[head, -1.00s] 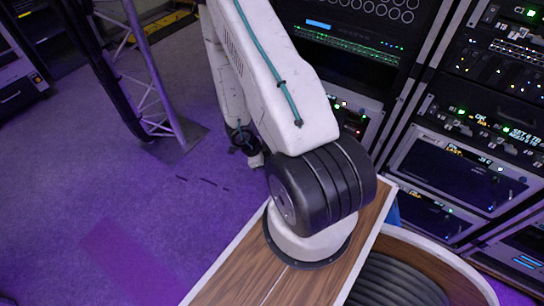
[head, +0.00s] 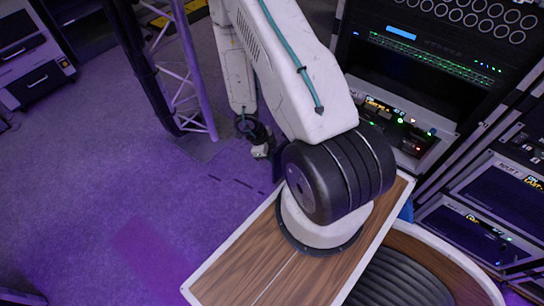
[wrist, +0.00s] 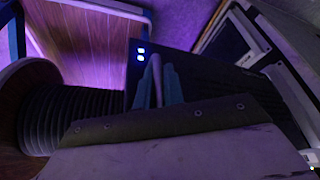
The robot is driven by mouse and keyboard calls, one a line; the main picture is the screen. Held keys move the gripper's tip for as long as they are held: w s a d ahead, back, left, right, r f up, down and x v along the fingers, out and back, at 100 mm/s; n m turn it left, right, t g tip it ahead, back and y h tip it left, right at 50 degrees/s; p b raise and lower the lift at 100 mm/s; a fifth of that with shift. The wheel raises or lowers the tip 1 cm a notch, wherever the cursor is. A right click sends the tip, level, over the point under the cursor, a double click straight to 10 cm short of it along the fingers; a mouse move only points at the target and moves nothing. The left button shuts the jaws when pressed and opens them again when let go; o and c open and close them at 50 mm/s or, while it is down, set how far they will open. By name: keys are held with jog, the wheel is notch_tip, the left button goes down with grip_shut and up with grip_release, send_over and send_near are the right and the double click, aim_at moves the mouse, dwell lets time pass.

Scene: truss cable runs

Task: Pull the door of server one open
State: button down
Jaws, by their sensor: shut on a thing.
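In the wrist view my gripper (wrist: 160,88) shows as two pale blue fingers, shut on a slim light grey bar that looks like a door handle (wrist: 155,66). Beside it is a dark panel (wrist: 215,82), seemingly the door of server one, with two small blue lights near its top left. The grey wrist housing covers the lower part of that view, hiding the panel's bottom. How far the door stands open cannot be told. In the head view my arm reaches down behind its own white links, and the fingers and handle cannot be made out.
Equipment racks (head: 425,65) with lit panels stand at the right. A purple truss leg (head: 193,70) stands on the floor beyond the arm. A drum of dark cable (head: 400,280) is at lower right; one also shows in the wrist view (wrist: 75,115). Purple floor (head: 90,180) at left is open.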

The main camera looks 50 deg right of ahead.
jog(key=shift+w+a, duration=0.1)
jog(key=shift+a, duration=0.05)
jog(key=c, duration=1.5)
grip_release()
jog(key=shift+a, duration=0.1)
jog(key=shift+r, duration=0.2)
jog(key=v, duration=0.7)
jog(key=shift+r, duration=0.25)
jog(key=shift+w, duration=0.1)
